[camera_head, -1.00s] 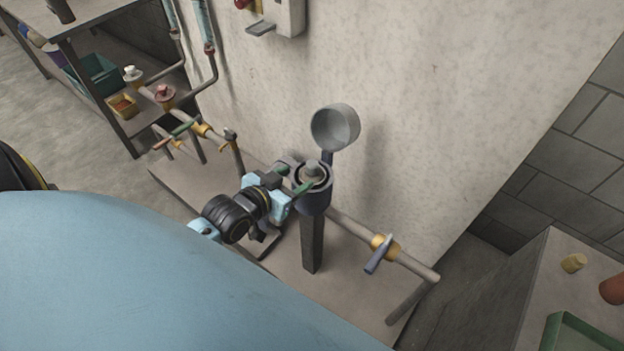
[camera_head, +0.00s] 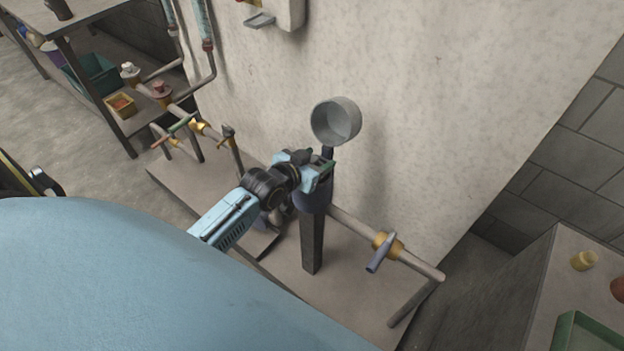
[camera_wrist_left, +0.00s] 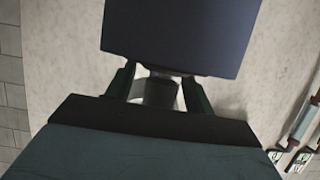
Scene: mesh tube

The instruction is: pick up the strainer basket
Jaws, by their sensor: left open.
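The strainer's dark blue housing (camera_head: 311,202) stands on a square post. Its grey round lid (camera_head: 335,121) is swung open above it, towards the wall. My left gripper (camera_head: 327,172) is level with the housing's top and covers its mouth, so the strainer basket is hidden in the head view. In the left wrist view, the housing (camera_wrist_left: 182,38) fills the top. My left gripper (camera_wrist_left: 160,95) is open there, with a grey round part, seemingly the basket's knob (camera_wrist_left: 158,91), between its fingers. I cannot tell whether the fingers touch it. My right gripper is not in view.
A pipe with a brass valve (camera_head: 386,245) runs right from the post. More pipes and valves (camera_head: 200,128) stand to the left. The wall (camera_head: 440,110) is close behind. A bench with a green tray (camera_head: 590,335) is at lower right.

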